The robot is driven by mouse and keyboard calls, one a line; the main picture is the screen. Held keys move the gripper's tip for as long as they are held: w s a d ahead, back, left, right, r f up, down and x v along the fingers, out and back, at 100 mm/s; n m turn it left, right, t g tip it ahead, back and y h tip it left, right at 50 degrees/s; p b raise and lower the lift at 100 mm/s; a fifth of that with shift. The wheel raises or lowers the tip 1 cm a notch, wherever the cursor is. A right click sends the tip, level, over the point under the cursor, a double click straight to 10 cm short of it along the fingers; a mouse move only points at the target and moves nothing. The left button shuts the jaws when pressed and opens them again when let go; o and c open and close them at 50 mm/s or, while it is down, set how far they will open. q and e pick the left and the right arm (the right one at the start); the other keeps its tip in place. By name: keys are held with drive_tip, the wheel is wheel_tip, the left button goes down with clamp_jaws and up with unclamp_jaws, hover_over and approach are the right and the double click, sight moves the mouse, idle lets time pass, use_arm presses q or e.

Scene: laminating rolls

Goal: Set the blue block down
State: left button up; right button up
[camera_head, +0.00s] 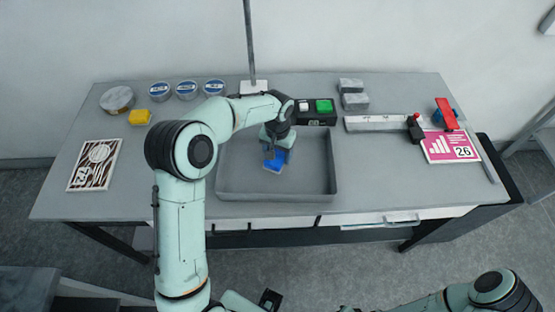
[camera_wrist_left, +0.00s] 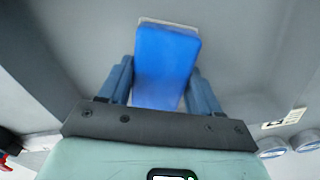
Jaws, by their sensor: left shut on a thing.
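The blue block (camera_head: 275,161) is held by my left gripper (camera_head: 277,147) over the grey tray (camera_head: 326,180) in the head view. In the left wrist view the blue block (camera_wrist_left: 164,62) sits between the two fingers of my left gripper (camera_wrist_left: 162,88), which is shut on it. A pale edge shows at the block's far end. I cannot tell whether the block touches the tray floor. My right gripper does not show clearly; only part of the right arm is at the bottom right of the head view.
A yellow block (camera_head: 139,117) and several round tins (camera_head: 187,90) stand at the table's back left. A button box (camera_head: 316,112) stands behind the tray. A pink card (camera_head: 451,147) lies at the right.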

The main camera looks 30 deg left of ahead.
sight(278, 160)
use_arm(q)
drive_tip(key=shift+f, duration=1.9)
drive_tip(key=shift+f, duration=0.15)
drive_tip(key=o, duration=1.4)
wheel_tip(278, 160, up, 12)
drive_tip(key=shift+r+p, duration=0.2)
drive_tip(key=shift+p, duration=0.2)
drive_tip(key=shift+f, duration=0.1)
